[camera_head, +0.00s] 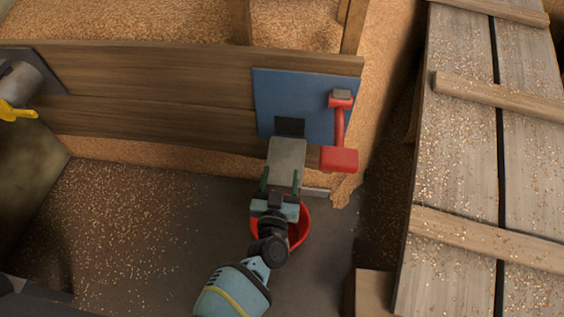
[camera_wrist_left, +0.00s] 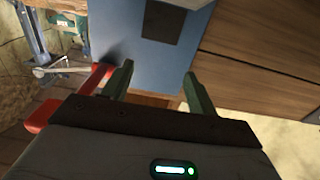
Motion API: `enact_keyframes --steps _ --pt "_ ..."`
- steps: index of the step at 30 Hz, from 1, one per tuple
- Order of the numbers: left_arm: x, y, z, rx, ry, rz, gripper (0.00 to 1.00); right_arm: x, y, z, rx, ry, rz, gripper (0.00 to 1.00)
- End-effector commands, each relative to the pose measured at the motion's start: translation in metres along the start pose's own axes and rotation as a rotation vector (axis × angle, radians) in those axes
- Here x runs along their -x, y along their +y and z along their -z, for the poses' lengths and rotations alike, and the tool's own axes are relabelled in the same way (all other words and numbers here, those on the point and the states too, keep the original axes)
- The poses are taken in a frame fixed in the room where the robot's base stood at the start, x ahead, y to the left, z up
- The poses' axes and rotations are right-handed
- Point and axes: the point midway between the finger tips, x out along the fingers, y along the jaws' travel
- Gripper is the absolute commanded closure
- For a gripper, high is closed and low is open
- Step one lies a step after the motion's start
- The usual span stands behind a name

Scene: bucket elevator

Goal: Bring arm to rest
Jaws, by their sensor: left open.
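My left gripper (camera_head: 281,178) is open, with its two green fingers apart and nothing seen held between them. It is in front of the blue board (camera_head: 300,95) and near a pale grey block (camera_head: 287,155) below a dark square; whether it touches the block cannot be told. In the left wrist view the open fingers (camera_wrist_left: 157,88) point towards the blue board (camera_wrist_left: 140,60). My left arm comes in from the bottom of the head view. A red bucket (camera_head: 303,228) is partly hidden below the gripper. My right gripper is not in view.
A red lever (camera_head: 339,130) is on the board just right of the gripper. A wooden wall (camera_head: 160,85) runs behind. A plank platform (camera_head: 450,160) stands at right. Grain covers much of the floor; a yellow part (camera_head: 17,112) is at far left.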

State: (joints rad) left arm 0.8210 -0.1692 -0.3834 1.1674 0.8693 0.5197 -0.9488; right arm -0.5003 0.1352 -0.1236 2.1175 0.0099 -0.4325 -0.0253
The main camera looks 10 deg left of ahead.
Motion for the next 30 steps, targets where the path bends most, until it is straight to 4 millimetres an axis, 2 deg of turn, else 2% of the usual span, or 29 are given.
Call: enact_keyframes --steps 5,22,26,30 --pt "0.009 0.0 0.0 0.0 0.0 -0.001 0.42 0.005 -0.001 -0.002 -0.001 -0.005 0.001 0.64" --pt "0.009 0.0 0.002 0.0 0.001 -0.001 0.42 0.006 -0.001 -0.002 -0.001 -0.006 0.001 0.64" --pt "0.007 0.0 0.027 0.0 0.017 -0.001 0.42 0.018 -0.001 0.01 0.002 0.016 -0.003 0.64" --pt "0.003 0.0 0.081 0.0 0.052 -0.001 0.42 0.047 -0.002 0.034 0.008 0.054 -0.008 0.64"
